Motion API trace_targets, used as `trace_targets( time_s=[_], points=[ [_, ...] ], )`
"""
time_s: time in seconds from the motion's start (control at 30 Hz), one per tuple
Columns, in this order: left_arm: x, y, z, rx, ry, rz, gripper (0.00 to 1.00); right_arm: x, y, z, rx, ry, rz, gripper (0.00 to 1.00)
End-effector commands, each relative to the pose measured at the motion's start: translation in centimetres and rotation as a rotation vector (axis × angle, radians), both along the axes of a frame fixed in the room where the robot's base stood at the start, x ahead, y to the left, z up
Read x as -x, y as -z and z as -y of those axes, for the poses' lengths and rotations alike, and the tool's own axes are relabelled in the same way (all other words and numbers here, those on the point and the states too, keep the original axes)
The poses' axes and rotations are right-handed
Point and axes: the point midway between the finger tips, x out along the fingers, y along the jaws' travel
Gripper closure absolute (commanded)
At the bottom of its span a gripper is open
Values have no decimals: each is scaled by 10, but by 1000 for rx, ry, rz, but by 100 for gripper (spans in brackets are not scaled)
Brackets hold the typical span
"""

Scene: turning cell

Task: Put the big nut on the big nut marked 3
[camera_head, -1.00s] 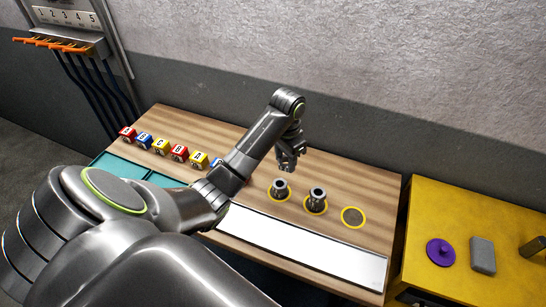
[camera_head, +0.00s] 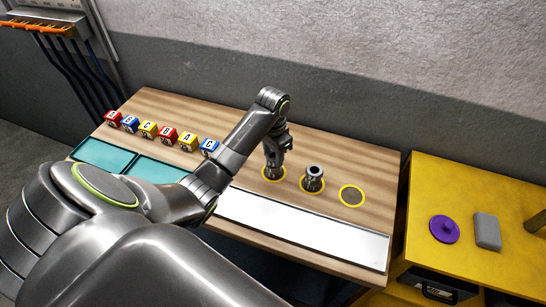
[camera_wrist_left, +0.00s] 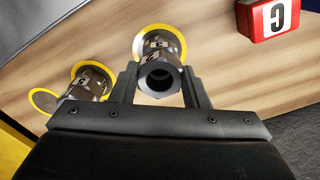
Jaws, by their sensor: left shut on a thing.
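My left gripper (camera_head: 272,166) is down at the leftmost yellow ring (camera_head: 263,178), shut on a grey metal nut piece (camera_head: 273,172). The wrist view shows this nut (camera_wrist_left: 160,76) between the two fingers, with its round hole facing the camera and a light label on its side. Another grey metal nut piece (camera_head: 313,176) stands upright in the middle ring; it also shows in the wrist view (camera_wrist_left: 90,84), apart from the gripper. My right gripper is not in view.
The rightmost yellow ring (camera_head: 352,196) holds no standing piece. A white strip (camera_head: 300,228) runs along the front. Lettered cubes (camera_head: 148,130) and teal trays (camera_head: 104,154) are at the left. A yellow table (camera_head: 420,200) carries a purple disc (camera_head: 444,229) and a grey block (camera_head: 487,231).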

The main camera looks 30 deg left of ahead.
Motion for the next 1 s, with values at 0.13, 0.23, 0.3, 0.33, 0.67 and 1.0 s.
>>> trace_targets(
  time_s=[0.13, 0.23, 0.3, 0.33, 0.67, 1.0],
  points=[
    [0, 5, 0, -1, 0, 2, 87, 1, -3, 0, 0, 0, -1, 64],
    [0, 6, 0, -1, 1, 2, 87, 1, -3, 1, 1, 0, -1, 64],
    [0, 6, 0, -1, 1, 2, 87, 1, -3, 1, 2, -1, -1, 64],
    [0, 6, 0, -1, 1, 2, 87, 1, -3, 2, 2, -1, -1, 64],
    [0, 8, 0, -2, 0, 2, 37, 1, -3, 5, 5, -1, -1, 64],
    [-1, 1, 0, -1, 0, 2, 37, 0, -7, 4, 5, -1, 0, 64]
  ],
)
